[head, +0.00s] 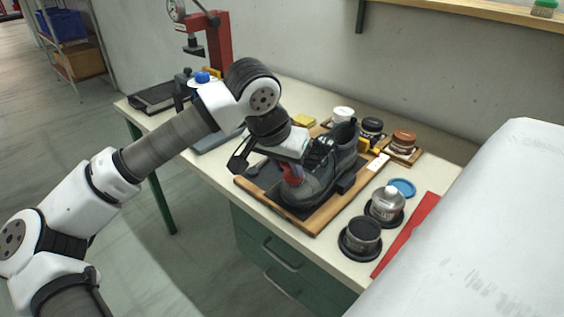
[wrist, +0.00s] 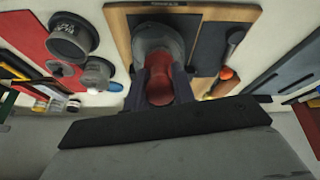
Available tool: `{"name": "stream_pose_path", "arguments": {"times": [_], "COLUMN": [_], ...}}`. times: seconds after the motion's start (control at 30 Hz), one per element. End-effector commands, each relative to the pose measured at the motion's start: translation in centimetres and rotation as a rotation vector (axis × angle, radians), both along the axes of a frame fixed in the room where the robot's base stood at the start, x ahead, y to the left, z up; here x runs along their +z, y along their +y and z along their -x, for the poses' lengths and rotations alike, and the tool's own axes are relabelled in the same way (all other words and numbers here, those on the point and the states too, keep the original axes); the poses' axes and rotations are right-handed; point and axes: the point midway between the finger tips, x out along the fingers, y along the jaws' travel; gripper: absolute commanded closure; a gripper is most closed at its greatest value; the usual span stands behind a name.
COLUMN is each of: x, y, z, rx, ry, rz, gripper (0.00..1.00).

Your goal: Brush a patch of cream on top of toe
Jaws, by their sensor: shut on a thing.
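A dark grey laced boot (head: 318,182) stands on a wood-edged board (head: 313,228) on the bench. Its rounded grey toe (wrist: 160,36) shows at the top middle of the wrist view. My gripper (head: 289,166) is over the toe end of the boot, shut on a red-handled brush (head: 292,174). The red handle (wrist: 160,85) sits between both fingers in the wrist view. The brush's bristles are hidden, so I cannot tell whether they touch the toe. I cannot make out a patch of cream on the toe.
A dark open tin (head: 361,234), a silver tin (head: 386,203) and a blue lid (head: 403,187) stand right of the board. A red mat (head: 407,238) lies beyond them. Several jars stand behind the boot. A red press (head: 215,45) stands at the back left.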

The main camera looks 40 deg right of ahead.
Motion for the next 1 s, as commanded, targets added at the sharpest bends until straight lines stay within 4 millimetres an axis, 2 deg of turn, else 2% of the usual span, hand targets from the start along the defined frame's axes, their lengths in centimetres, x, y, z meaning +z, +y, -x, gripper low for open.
{"name": "stream_pose_path", "arguments": {"times": [0.2,0.43,0.7,1.0], "x": [-0.2,-0.1,-0.1,-0.1], "y": [-0.2,-0.3,-0.5,-0.5], "z": [1.8,2.6,4.7,4.8], "rx": [-0.002,-0.002,-0.001,0.001], "ry": [-0.001,-0.001,-0.002,0.001], "rz": [0.0,0.0,0.0,0.0], "gripper": [0.97,0.97,0.97,0.97]}}
